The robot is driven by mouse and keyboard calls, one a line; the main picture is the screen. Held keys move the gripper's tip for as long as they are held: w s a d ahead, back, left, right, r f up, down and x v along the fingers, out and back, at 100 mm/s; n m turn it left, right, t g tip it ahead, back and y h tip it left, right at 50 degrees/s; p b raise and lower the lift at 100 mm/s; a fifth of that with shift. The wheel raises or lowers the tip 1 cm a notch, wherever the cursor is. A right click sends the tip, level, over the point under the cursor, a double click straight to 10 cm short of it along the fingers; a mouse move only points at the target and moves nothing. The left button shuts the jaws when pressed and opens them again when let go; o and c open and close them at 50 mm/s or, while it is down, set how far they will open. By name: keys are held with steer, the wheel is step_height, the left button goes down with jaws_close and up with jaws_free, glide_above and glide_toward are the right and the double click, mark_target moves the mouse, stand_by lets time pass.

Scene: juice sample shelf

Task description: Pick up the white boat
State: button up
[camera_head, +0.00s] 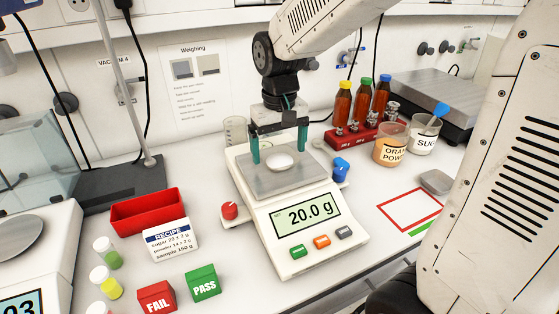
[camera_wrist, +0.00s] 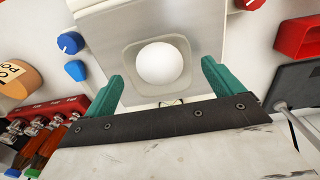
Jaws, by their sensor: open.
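The white boat (camera_head: 279,163) is a small, shallow dish with a white mound in it. It rests on the metal pan of the scale (camera_head: 292,215), whose display reads 20.0 g. In the wrist view the boat (camera_wrist: 133,67) has a pale rounded-square rim around a white round mound. My gripper (camera_head: 279,155) has two teal fingers, spread wide and empty. In the head view they hang over the pan, one on each side of the boat. In the wrist view the fingers of my gripper (camera_wrist: 160,80) point toward the boat's near corners, apart from it.
A red knob (camera_head: 229,211) and blue knob (camera_head: 341,169) flank the scale. A red tray (camera_head: 147,211) is to the left. A red rack (camera_head: 357,135) with bottles, an orange powder cup (camera_head: 391,146) and a sugar cup (camera_head: 424,132) stand to the right. Behind the scale is a glass beaker (camera_head: 235,130).

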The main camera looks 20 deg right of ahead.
steer(key=shift+f, duration=0.9)
steer(key=c, duration=0.9)
steer(key=shift+r, duration=0.1)
steer(key=shift+c, duration=0.2)
